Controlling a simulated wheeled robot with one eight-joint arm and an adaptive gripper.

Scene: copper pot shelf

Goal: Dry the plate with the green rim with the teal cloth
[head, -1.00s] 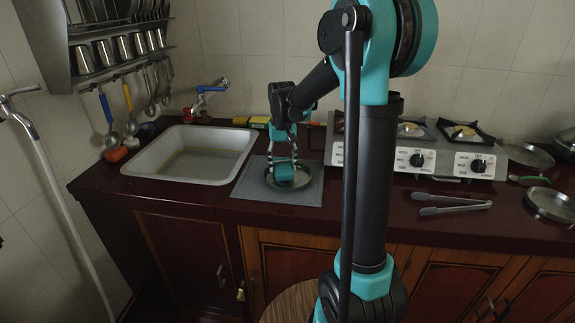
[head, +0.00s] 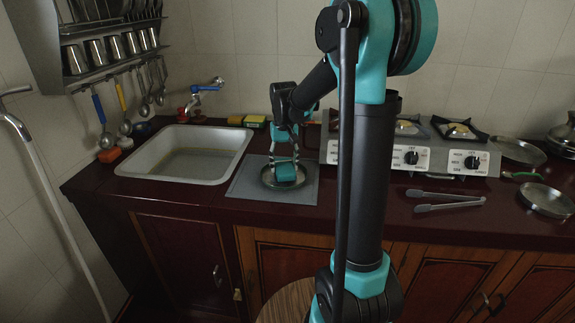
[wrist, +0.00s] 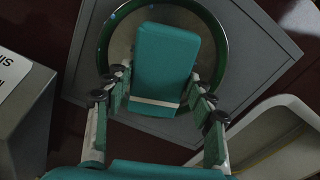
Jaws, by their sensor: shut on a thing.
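My gripper (wrist: 162,96) is shut on the teal cloth (wrist: 167,52), a folded block held between its two fingers. The plate with the green rim (wrist: 222,35) lies flat directly under the cloth, which hides much of its middle. A few small blue spots show on the plate's left side in the wrist view. In the head view the cloth (head: 286,173) is over the right part of the plate (head: 268,179). I cannot tell how firmly the cloth touches the plate.
The plate rests on a grey mat (head: 245,188) between the sink (head: 130,170) and the gas stove (head: 440,158). Tongs (head: 450,206) and another plate (head: 548,202) lie to the right. Sponges (head: 254,121) stand behind the mat. Utensils hang at the left.

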